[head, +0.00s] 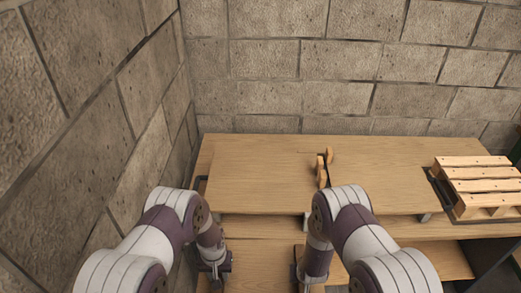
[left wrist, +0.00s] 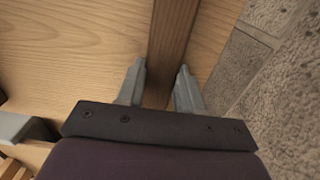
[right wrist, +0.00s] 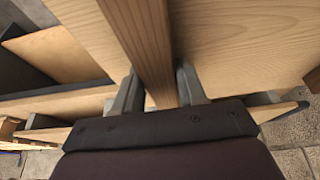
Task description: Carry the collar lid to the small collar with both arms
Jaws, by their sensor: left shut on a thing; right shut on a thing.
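The collar lid looks to be the light wooden panel (head: 262,265) between my two grippers in the head view. My left gripper (head: 215,275) is shut on a wooden bar (left wrist: 172,40) at one side of it; the panel's grain shows left of the bar in the left wrist view (left wrist: 75,45). My right gripper (head: 308,277) is shut on a similar wooden bar (right wrist: 142,40), with the panel to its right in the right wrist view (right wrist: 240,45). Whether the lid touches anything below cannot be told. I cannot pick out the small collar for sure.
A wooden bench (head: 375,170) stands ahead against the stone wall (head: 330,60). A wooden pallet (head: 477,183) lies at its right end. Small wooden pieces with a dark bar (head: 323,168) stand mid-bench. A stone wall (head: 110,110) is close on the left.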

